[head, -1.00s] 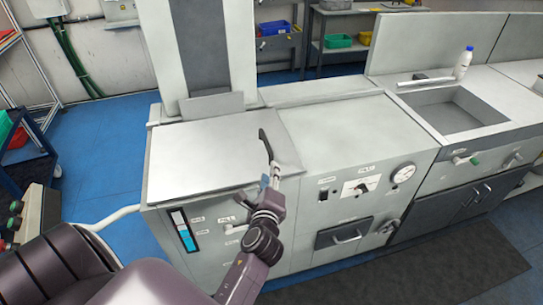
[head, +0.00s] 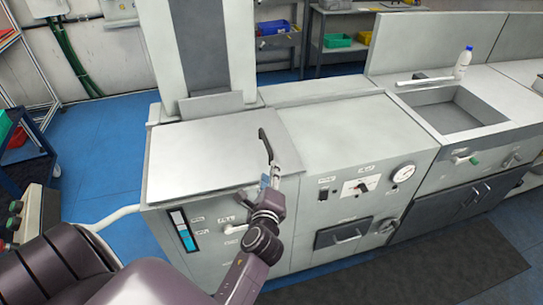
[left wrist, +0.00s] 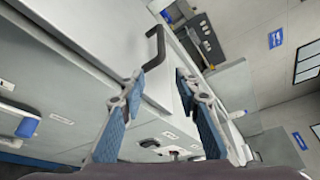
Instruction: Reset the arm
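My left arm reaches in from the bottom of the head view. Its gripper (head: 270,178) is at the front edge of the white machine's flat lid (head: 205,150), just below a black handle (head: 264,142). In the left wrist view my left gripper (left wrist: 160,75) has its two blue-padded fingers spread apart with nothing between the pads. The black handle (left wrist: 158,46) stands just beyond the fingertips there; I cannot tell whether they touch it. My right gripper is not in view.
The machine's front panel has a gauge (head: 403,173), knobs and a drawer handle. To the right are a sink (head: 455,110) and a white bottle with a blue cap (head: 463,63). A dark mat (head: 450,262) lies on the blue floor. Shelves with bins (head: 338,40) stand behind.

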